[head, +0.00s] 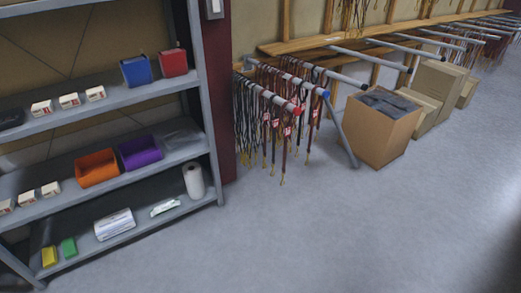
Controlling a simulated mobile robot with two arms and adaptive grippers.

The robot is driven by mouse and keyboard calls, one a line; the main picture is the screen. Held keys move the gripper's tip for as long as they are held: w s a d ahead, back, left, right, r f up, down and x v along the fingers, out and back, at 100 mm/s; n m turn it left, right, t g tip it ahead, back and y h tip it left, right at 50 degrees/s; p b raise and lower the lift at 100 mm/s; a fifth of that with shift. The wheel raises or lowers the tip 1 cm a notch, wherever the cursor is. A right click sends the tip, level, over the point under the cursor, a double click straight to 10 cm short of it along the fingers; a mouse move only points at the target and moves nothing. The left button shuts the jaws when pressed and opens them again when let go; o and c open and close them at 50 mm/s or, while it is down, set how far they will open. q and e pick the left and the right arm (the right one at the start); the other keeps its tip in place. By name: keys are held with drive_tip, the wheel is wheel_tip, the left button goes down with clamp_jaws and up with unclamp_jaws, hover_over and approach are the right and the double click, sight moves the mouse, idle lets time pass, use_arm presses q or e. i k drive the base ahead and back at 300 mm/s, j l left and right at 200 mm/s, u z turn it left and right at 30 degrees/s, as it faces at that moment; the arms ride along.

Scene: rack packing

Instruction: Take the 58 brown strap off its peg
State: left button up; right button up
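Several straps hang from grey pegs on the wooden wall rack right of the shelf. The nearest peg has a red tip (297,110) and carries a row of dark and brown straps (266,122). The peg behind it has a blue tip (325,94) and carries more brown straps (312,108). Small red and white tags hang among them, too small to read, so I cannot tell which strap is number 58. The straps overlap and partly hide each other. Neither of my grippers is in view.
A grey metal shelf (155,165) at the left holds bins and small boxes. An open cardboard box (375,138) with dark contents stands right of the pegs, with closed cartons (438,80) behind. The grey floor (300,235) in front is clear.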

sight(288, 129)
drive_tip(key=i+l+u, duration=0.35)
drive_tip(key=l+u, duration=0.15)
drive_tip(key=l, duration=0.2)
drive_tip(key=i+l+u, duration=0.1)
drive_tip(key=l+u, duration=0.15)
drive_tip(key=l, duration=0.15)
